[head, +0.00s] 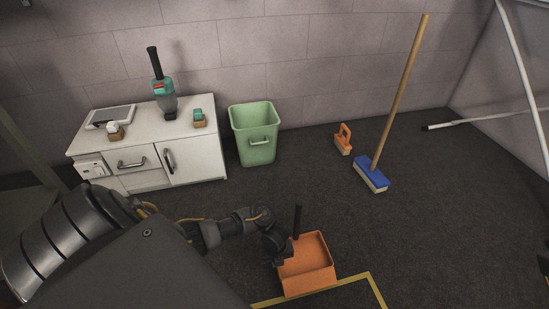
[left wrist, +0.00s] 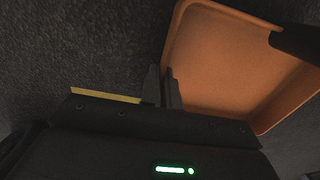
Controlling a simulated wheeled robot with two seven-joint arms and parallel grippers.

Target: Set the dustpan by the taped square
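The orange dustpan (head: 310,262) with a dark upright handle (head: 297,221) is at the lower middle of the head view. Its front edge is at the yellow taped square (head: 375,288), whose far line runs just along it; I cannot tell whether the pan touches the floor. My left gripper (head: 284,258) is at the pan's left wall. In the left wrist view, its two fingers (left wrist: 162,88) are close together with the orange wall of the pan (left wrist: 225,65) between them. My right gripper is in neither view.
A green bin (head: 256,148) stands by the wall, right of a white cabinet (head: 150,160) bearing several small items. An orange hand brush (head: 343,142) and a blue broom (head: 372,174) stand to the right. Dark floor (head: 440,230) is clear at the right.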

